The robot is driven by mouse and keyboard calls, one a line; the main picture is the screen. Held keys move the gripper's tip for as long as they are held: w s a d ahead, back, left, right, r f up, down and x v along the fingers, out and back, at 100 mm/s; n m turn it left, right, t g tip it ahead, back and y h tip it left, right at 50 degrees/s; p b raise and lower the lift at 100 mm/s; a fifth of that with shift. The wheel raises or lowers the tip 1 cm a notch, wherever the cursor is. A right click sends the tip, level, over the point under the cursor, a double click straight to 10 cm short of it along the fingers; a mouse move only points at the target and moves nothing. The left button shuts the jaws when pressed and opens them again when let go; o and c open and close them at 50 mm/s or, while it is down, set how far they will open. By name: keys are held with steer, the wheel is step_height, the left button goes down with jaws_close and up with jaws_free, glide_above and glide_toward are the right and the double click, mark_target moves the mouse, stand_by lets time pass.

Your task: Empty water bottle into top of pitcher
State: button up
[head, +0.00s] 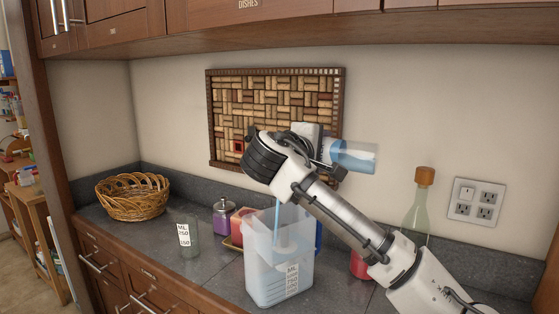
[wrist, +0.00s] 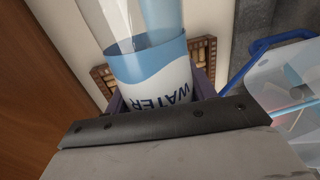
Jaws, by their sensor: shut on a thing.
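My gripper (head: 326,160) is shut on the water bottle (head: 357,157), which lies tipped nearly flat above the counter. In the wrist view, the bottle (wrist: 152,68) has a blue and white WATER label between the fingers. The translucent pitcher (head: 262,282) stands upright on the counter below my wrist, with a measuring label and a blue handle. A thin blue stream (head: 277,218) falls into its open top, and pale blue liquid shows inside. The pitcher (wrist: 272,92) is also at the right of the wrist view. The bottle's mouth is hidden behind my arm.
A glass measuring cup (head: 190,250), a purple jar (head: 222,219) and a wicker basket (head: 132,199) stand left of the pitcher. A corked bottle (head: 416,212) and a red item (head: 360,266) are at the right, near my arm. Cabinets (head: 290,30) hang above.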

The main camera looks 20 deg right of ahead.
steer(key=shift+s+r, duration=0.15)
steer(key=shift+r, duration=0.05)
steer(key=shift+r, duration=0.1)
stand_by(0.4)
